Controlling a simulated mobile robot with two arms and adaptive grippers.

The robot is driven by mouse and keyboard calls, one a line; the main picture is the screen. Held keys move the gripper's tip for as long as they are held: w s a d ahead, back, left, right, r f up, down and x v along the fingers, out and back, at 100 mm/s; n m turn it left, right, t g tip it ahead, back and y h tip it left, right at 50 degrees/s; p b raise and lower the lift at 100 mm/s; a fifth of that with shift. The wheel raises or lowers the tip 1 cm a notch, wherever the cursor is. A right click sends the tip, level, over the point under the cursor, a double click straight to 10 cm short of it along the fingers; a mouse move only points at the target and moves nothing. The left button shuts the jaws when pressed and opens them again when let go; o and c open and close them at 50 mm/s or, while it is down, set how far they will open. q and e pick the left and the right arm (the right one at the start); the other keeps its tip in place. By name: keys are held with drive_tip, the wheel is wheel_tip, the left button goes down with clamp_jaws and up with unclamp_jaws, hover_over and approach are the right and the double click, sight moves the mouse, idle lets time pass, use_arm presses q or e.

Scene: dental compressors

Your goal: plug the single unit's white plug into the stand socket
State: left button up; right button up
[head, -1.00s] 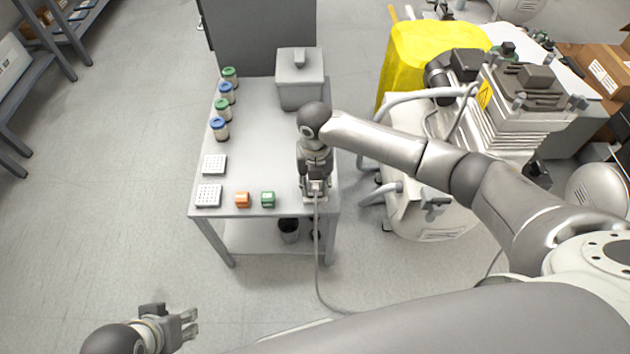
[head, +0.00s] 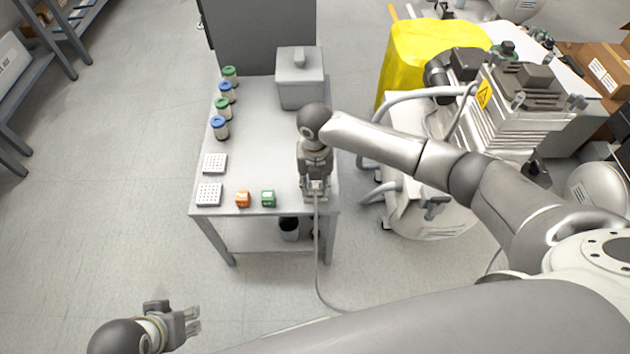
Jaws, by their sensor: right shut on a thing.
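My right gripper (head: 315,187) points down at the front right corner of the grey stand (head: 260,140). It is shut on the white plug (head: 316,186), of which only a small pale part shows between the fingers. The plug's grey cable (head: 318,255) hangs from there over the stand's front edge and curves away to the right behind my arm. A pale block shows just under the fingers; the socket face is hidden, and I cannot tell whether the plug is in it. My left gripper (head: 193,322) is open and empty above the floor at the lower left.
Two white perforated trays (head: 208,194), several capped jars (head: 220,127) and a grey lidded box (head: 300,78) stand on the stand. A compressor (head: 430,215) stands close on the right.

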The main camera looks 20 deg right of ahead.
use_arm(q)
drive_tip(key=shift+r, duration=0.15)
use_arm(e)
drive_tip(key=shift+f, duration=0.15)
drive_tip(key=o, duration=0.8)
drive_tip(key=shift+c, duration=0.2)
drive_tip(key=o, duration=0.9)
drive_tip(key=shift+c, duration=0.2)
